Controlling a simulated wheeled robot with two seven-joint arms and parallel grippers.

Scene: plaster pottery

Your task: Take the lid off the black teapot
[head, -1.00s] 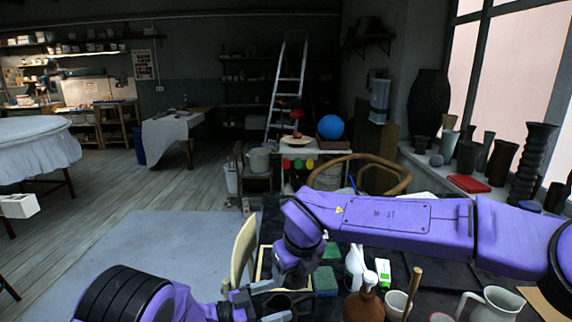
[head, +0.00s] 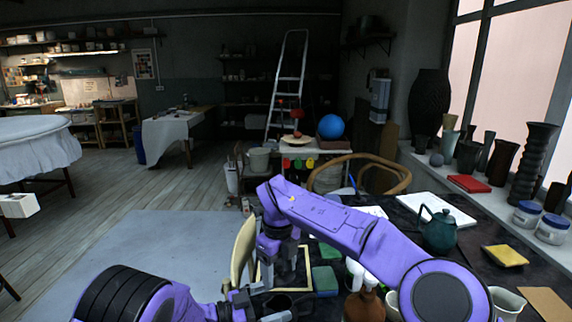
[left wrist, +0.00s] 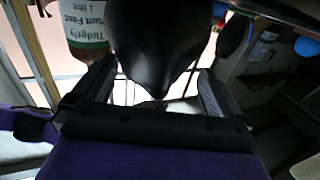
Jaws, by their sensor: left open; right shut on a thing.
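The black teapot (head: 281,302) is a dark shape at the bottom of the head view, largely hidden by my grippers. In the left wrist view a smooth black body, the teapot (left wrist: 165,35), fills the top middle between my fingers. My left gripper (head: 274,303) is open, with one finger on each side of it; its fingers also show in the left wrist view (left wrist: 150,88). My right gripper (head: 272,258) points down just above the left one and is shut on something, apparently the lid. The lid itself is not clearly visible.
A green sponge (head: 325,280), a brown bottle (head: 363,305) and a white mug (head: 507,303) stand near my right arm.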

